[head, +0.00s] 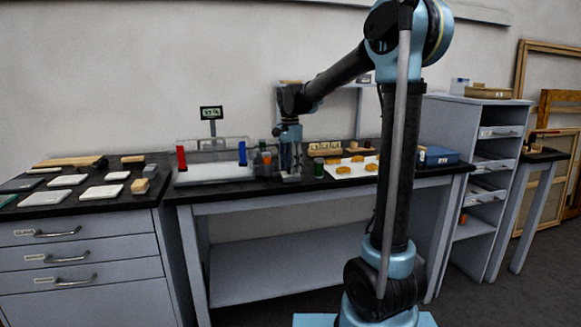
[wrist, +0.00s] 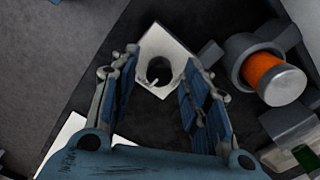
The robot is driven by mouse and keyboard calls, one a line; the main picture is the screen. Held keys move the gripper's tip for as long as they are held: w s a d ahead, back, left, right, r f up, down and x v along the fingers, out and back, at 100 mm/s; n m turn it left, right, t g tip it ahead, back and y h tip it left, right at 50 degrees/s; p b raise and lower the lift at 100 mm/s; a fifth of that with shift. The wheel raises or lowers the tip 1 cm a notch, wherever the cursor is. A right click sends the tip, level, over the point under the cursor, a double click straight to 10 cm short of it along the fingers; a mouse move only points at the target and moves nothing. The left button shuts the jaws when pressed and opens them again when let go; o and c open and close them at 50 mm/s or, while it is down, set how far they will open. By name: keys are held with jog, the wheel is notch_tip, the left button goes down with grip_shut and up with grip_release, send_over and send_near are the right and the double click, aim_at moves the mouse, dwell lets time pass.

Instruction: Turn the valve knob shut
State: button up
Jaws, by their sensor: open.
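The valve knob (wrist: 159,70) is a dark round knob with a short pale pointer mark, set on a white square plate (wrist: 177,45) in the wrist view. The pointer slants toward the lower left of the plate. My gripper (wrist: 161,57) is open and empty, with one finger to each side of the plate and the knob between them in the picture. I cannot tell the height gap, and no contact shows. In the head view my gripper (head: 289,172) points down over the middle bench, and the knob cannot be made out there.
A grey fitting with an orange band (wrist: 262,70) stands close right of the plate. In the head view, a white tray with red and blue posts (head: 216,172) is left of my gripper, and a white sheet with yellow pieces (head: 345,170) is right of it.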

jog(key=shift+f, duration=0.1)
grip_shut()
jog(key=shift+n, duration=0.3)
jog(key=n, duration=0.3)
jog(key=shift+n, duration=0.3)
jog(key=n, duration=0.4)
jog(key=shift+n, duration=0.3)
jog(key=n, duration=0.4)
jog(key=shift+n, duration=2.5)
